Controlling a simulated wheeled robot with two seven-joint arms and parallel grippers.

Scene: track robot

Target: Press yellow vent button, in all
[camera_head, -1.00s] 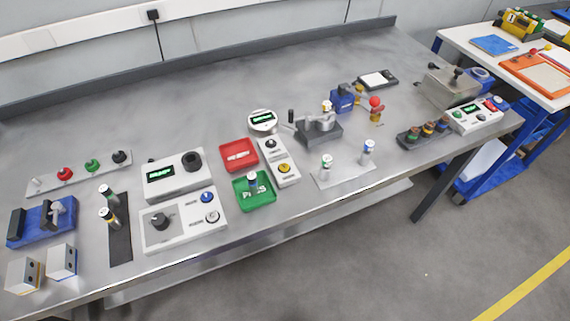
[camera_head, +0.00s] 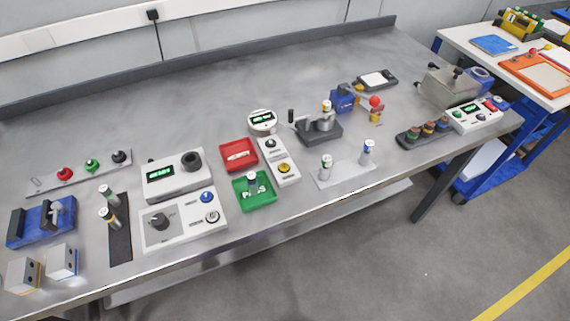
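A yellow button (camera_head: 285,168) sits at the near end of a narrow white control panel (camera_head: 272,155) near the middle of the bench. A dark round knob or button (camera_head: 271,144) is at the panel's far end. The yellow button is unobstructed, and nothing touches it. Its label is too small to read. Neither of my grippers shows in the head view.
A red tray (camera_head: 223,152) and a green tray (camera_head: 239,203) lie just left of the panel. A round gauge (camera_head: 262,120) stands behind it. A dark fixture (camera_head: 319,134) and a pale plate (camera_head: 343,177) are to its right. The bench's back middle is clear.

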